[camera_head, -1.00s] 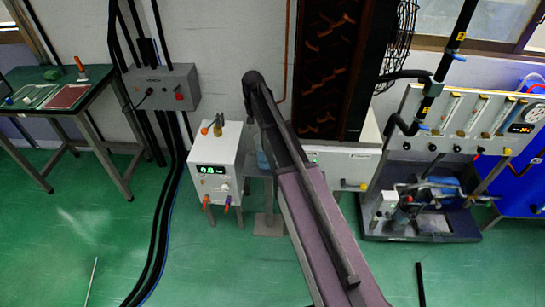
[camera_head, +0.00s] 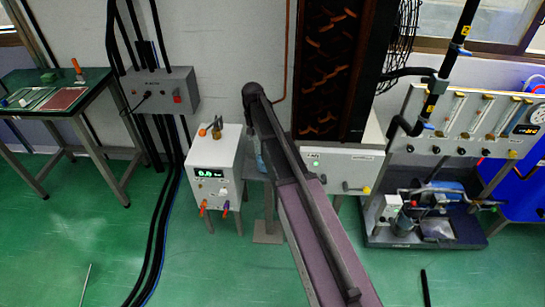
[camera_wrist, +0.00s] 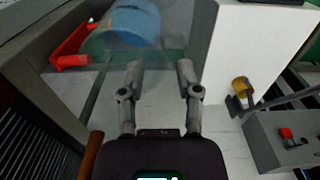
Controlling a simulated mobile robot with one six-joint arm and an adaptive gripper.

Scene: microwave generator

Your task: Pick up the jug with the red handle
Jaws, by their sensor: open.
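The jug (camera_wrist: 125,32) shows at the top of the wrist view, clear with a bluish body. Its red handle (camera_wrist: 70,47) sticks out to the left. My gripper (camera_wrist: 160,72) is open and empty, its two fingers pointing toward the jug, which lies beyond the fingertips. In the head view a small bluish patch (camera_head: 261,161) beside my arm may be the jug; my arm hides most of that spot. My gripper is hidden in the head view.
A white box (camera_head: 214,165) with a display stands left of my arm, and a grey control box (camera_head: 160,92) hangs on the wall. A flow-meter rig (camera_head: 450,150) stands at the right. The green floor (camera_head: 190,275) is mostly clear in front.

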